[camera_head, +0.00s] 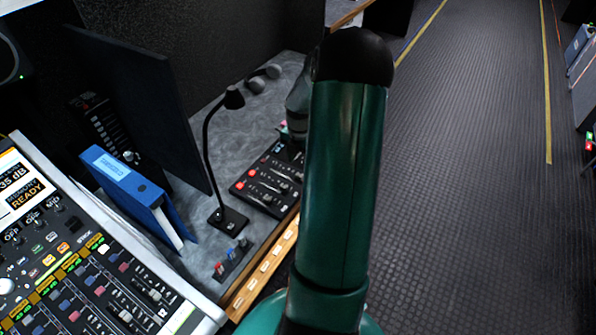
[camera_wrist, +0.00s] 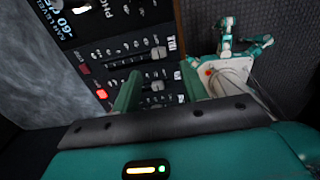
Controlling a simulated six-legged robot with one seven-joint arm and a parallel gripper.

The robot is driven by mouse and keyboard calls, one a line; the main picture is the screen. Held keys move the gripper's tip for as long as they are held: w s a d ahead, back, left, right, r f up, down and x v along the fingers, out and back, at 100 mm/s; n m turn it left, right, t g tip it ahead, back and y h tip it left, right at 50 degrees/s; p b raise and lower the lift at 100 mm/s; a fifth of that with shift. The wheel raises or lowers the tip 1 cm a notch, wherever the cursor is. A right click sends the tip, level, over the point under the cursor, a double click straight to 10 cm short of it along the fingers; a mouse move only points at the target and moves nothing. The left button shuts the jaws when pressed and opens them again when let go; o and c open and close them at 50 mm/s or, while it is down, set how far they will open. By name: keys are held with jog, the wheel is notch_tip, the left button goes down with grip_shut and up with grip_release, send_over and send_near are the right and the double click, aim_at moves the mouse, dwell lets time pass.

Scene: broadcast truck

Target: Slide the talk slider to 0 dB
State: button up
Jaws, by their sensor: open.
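The small black slider panel (camera_head: 268,180) lies on the grey desk in the head view, with several sliders and lit red buttons. In the wrist view the panel (camera_wrist: 120,40) shows slider rows running across the picture and part of a readout that seems to read -60 dB. One slider cap (camera_wrist: 158,53) is just beyond my fingertips, and another (camera_wrist: 158,85) lies between the fingers. The labels are too small to tell which is the talk slider. My gripper (camera_wrist: 158,78) is open over the panel, its green fingers apart. Contact cannot be told. My arm hides the gripper in the head view.
A blue binder (camera_head: 135,190), a dark monitor (camera_head: 145,95) and a large mixing console (camera_head: 90,270) are further left. A wooden edge (camera_head: 265,268) borders the desk. Open carpeted floor (camera_head: 460,190) lies to the right.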

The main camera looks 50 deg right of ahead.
aim_at(299, 175)
notch_tip(299, 175, down, 6)
jog(key=shift+f, duration=0.25)
jog(key=shift+w, duration=0.1)
grip_shut()
